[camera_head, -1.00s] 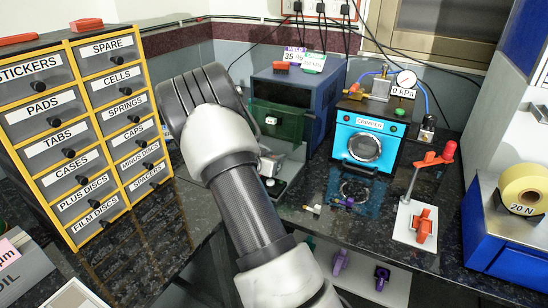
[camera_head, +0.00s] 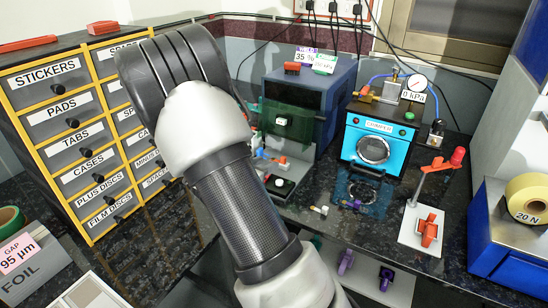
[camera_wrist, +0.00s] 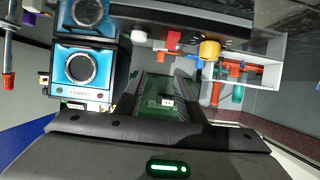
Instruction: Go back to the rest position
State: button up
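My arm rises through the middle of the head view, with its dark ribbed wrist end in front of the labelled drawers. My gripper's fingers are hidden there. In the wrist view, the dark body of my gripper (camera_wrist: 165,145) fills the bottom, with a lit green light on it. The task names no object.
A yellow-framed drawer cabinet (camera_head: 86,226) stands left, close behind my arm. A blue machine with a green door (camera_head: 283,121), a blue crimper (camera_head: 373,148) and a red-armed stand (camera_head: 411,240) line the dark counter (camera_head: 318,190). A tape roll (camera_head: 527,198) is at right.

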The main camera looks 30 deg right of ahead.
jog(key=s+a+r+n+t+y, duration=0.35)
jog(key=a+r+n+y, duration=0.25)
jog(key=a+r+y, duration=0.9)
jog(key=s+a+r+n+g+h, duration=0.15)
jog(key=s+a+r+n, duration=0.25)
jog(key=s+a, duration=0.7)
jog(key=s+d+n+g+h+p, duration=0.1)
jog(key=s+d+g, duration=0.1)
jog(key=s+d, duration=0.35)
jog(key=s+d+n+g+h+p, duration=0.1)
jog(key=s+d, duration=0.1)
jog(key=s, duration=0.7)
notch_tip(320, 180, up, 17)
jog(key=p, duration=1.6)
jog(key=shift+a+r, duration=0.15)
jog(key=shift+a, duration=0.25)
jog(key=shift+w+d, duration=0.1)
